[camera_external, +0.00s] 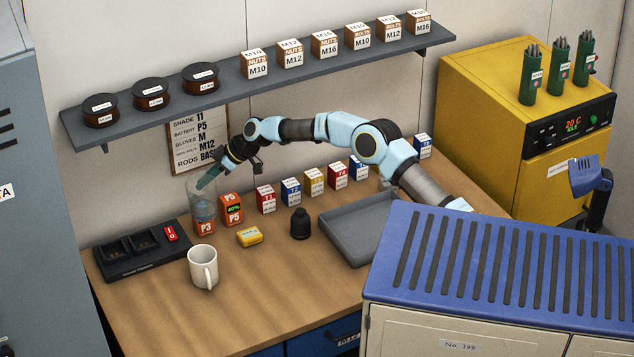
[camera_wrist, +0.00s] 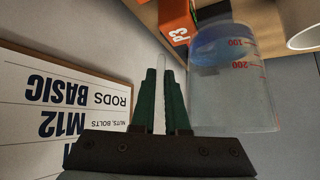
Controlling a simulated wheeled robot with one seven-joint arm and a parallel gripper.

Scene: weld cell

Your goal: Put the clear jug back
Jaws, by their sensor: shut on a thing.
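The clear jug (camera_external: 202,199) hangs or stands at the back left of the bench, roughly upright, overlapping the orange P3 block in the outside view. In the wrist view the jug (camera_wrist: 228,98) shows red marks 100 and 200 and a bluish bottom. My gripper (camera_external: 209,178) is at the jug's upper side. In the wrist view its green fingers (camera_wrist: 160,88) are closed on a thin clear strip beside the jug wall, which looks like the handle. I cannot tell whether the jug's base touches the bench.
The orange P3 block (camera_external: 204,228) and P5 block (camera_external: 231,209) are close by. A white mug (camera_external: 203,267), black charger (camera_external: 140,250), yellow box (camera_external: 249,237) and black bottle (camera_external: 300,224) stand nearer. A shelf (camera_external: 225,93) hangs above; a sign (camera_external: 198,140) is behind.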

